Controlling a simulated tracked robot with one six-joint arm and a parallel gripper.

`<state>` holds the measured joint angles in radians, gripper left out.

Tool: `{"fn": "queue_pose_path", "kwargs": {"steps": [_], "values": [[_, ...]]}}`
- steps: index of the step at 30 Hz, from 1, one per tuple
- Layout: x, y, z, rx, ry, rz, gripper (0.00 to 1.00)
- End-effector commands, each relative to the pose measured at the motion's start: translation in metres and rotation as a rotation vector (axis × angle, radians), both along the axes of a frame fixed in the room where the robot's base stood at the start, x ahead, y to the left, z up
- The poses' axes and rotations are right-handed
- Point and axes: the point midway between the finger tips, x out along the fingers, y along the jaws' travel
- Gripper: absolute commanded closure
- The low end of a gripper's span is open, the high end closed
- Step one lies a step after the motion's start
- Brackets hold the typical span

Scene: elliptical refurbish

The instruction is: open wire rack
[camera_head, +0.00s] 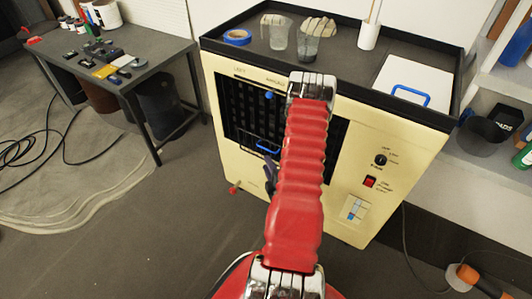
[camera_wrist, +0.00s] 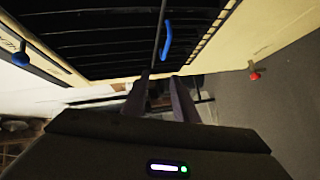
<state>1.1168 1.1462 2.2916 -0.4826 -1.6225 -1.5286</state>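The dark wire rack (camera_head: 243,112) fills the opening in the front of a cream cabinet (camera_head: 395,165), and looks closed. It fills the upper part of the wrist view (camera_wrist: 85,35). Its blue handle (camera_head: 266,149) is low on the rack's front; the handle also shows in the wrist view (camera_wrist: 167,38). My gripper (camera_head: 269,162) is close to the handle, partly hidden behind my red arm. In the wrist view my gripper (camera_wrist: 160,76) has its two fingers apart, with nothing between them. The handle lies just beyond the fingertips, and I cannot tell whether they touch.
Cups and a white board (camera_head: 408,78) stand on the cabinet. A workbench (camera_head: 140,72) is at left, shelves at right. The floor before the cabinet is clear.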

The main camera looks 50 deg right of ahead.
Motion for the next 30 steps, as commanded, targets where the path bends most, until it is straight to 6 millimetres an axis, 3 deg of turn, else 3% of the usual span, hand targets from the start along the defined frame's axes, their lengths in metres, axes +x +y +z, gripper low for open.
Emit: {"fn": "queue_pose_path", "kwargs": {"steps": [4, 10, 22, 30], "values": [[-0.026, 0.004, -0.015, -0.044, -0.019, -0.035, 0.74], [-0.038, 0.006, -0.019, -0.076, -0.033, -0.054, 0.74], [-0.036, 0.004, -0.019, -0.077, -0.032, -0.052, 0.74], [-0.016, -0.011, -0.022, -0.079, -0.033, -0.05, 0.74]]}}
